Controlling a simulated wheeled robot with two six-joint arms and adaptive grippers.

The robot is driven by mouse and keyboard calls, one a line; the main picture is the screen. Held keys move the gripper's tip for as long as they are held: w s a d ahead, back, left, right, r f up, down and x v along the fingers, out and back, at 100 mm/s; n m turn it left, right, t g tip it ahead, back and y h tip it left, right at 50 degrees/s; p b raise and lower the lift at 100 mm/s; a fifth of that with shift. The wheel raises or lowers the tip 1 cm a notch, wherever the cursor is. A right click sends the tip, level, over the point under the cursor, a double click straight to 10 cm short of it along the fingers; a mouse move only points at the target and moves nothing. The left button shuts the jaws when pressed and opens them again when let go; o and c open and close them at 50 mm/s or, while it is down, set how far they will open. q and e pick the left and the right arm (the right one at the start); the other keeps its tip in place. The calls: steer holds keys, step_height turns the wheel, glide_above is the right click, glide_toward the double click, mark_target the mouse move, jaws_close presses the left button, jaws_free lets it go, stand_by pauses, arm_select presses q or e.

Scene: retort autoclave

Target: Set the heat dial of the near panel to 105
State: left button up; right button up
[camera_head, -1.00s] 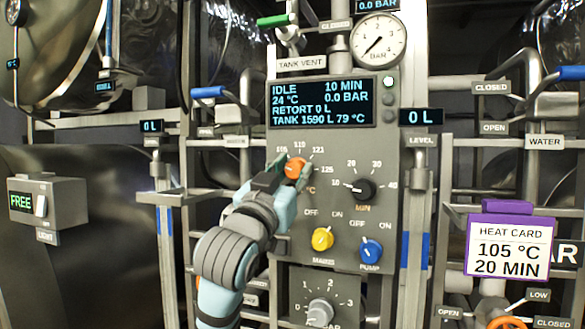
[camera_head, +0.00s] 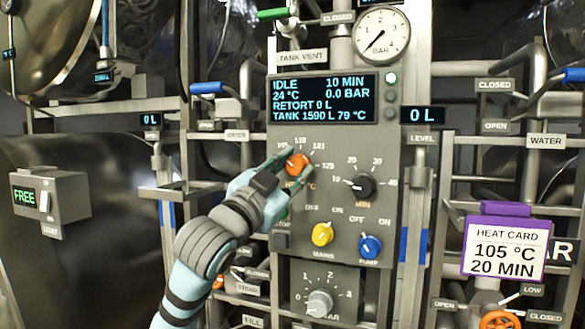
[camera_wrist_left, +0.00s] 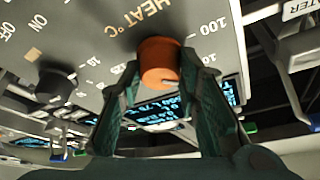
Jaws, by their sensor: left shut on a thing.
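The orange heat dial (camera_head: 297,163) sits on the grey near panel (camera_head: 340,225), below its display, with printed marks including 105, 110, 121 and 125 around it. My left gripper (camera_head: 289,169) reaches in from the lower left, one finger on each side of the dial, and is shut on it. In the left wrist view the dial (camera_wrist_left: 159,63) sits between the two dark green fingertips (camera_wrist_left: 160,82). I cannot read where the dial points. The purple-framed heat card (camera_head: 506,246) reads 105 °C, 20 MIN. My right gripper is out of view.
The MIN dial (camera_head: 363,187) is to the right of the heat dial. The yellow mains knob (camera_head: 322,234) and blue pump knob (camera_head: 370,247) are below. The display (camera_head: 323,98) reads IDLE, 10 MIN, 24 °C. Rails and pipes flank the panel.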

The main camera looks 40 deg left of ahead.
arm_select(q)
steer(key=o, duration=1.1)
steer(key=shift+o, duration=0.2)
steer(key=shift+r, duration=0.1)
step_height(320, 180, up, 10)
steer(key=shift+d+f, duration=0.1)
steer(key=shift+a, duration=0.2)
